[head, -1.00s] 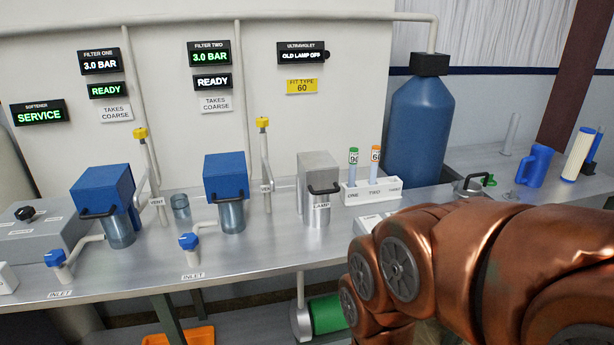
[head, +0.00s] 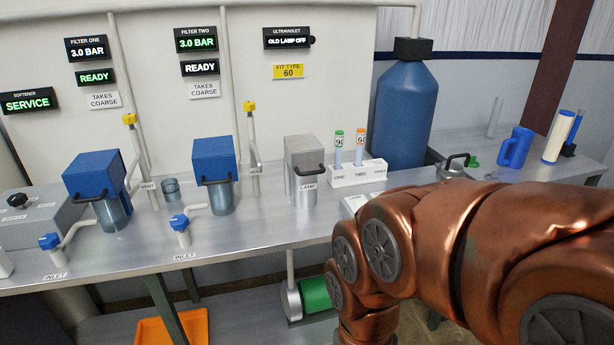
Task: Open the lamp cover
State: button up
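The lamp cover (head: 300,152) is a grey box with a black handle (head: 310,169) on its front. It sits down over a metal cylinder with a LAMP label (head: 307,188), at the middle of the bench. A display above reads "OLD LAMP OFF" (head: 288,38), and a yellow sign (head: 288,71) says "FIT TYPE 60". My copper-coloured arm reaches in from the right, in front of the bench and to the right of the lamp unit. My gripper is not in view.
A white rack (head: 360,174) with two tubes, green-capped and orange-capped, stands right of the lamp unit. Blue-covered filter units (head: 213,160) (head: 93,175) stand to the left. A large blue tank (head: 404,115) and a blue jug (head: 515,148) are at right.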

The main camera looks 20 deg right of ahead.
aim_at(304, 154)
jog(key=z, duration=0.15)
jog(key=k, duration=0.2)
jog(key=u, duration=0.5)
jog(key=i, duration=1.15)
jog(key=z, duration=0.4)
